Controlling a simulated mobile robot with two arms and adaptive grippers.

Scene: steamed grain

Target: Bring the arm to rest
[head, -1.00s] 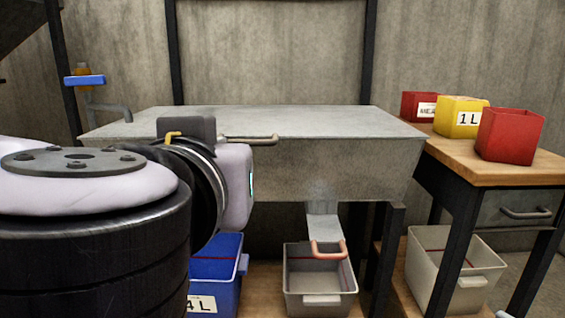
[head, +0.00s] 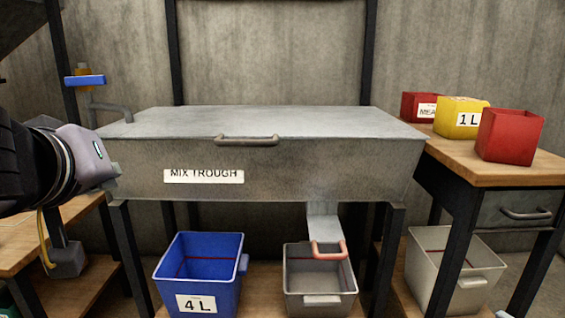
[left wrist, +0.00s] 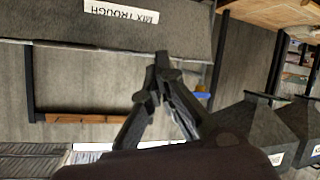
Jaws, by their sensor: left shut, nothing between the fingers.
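My left arm comes in from the left edge of the head view, its wrist in front of the left end of the mix trough (head: 290,170). Its fingers cannot be made out clearly there. In the left wrist view my left gripper (left wrist: 162,66) shows with its two dark fingers together at the tips and nothing between them. The trough's upside-down label (left wrist: 120,11) shows beyond the fingers, apart from them. The trough is a grey metal box with a flat closed top and a front handle (head: 247,141). My right gripper is in neither view.
A blue 4 L bin (head: 205,270) and a grey bin (head: 320,285) stand under the trough, the grey one below its chute (head: 324,225). A wooden table (head: 520,174) at right holds a yellow 1 L box (head: 455,115) and red boxes (head: 508,137). Dark grey hoppers (left wrist: 250,130) show in the wrist view.

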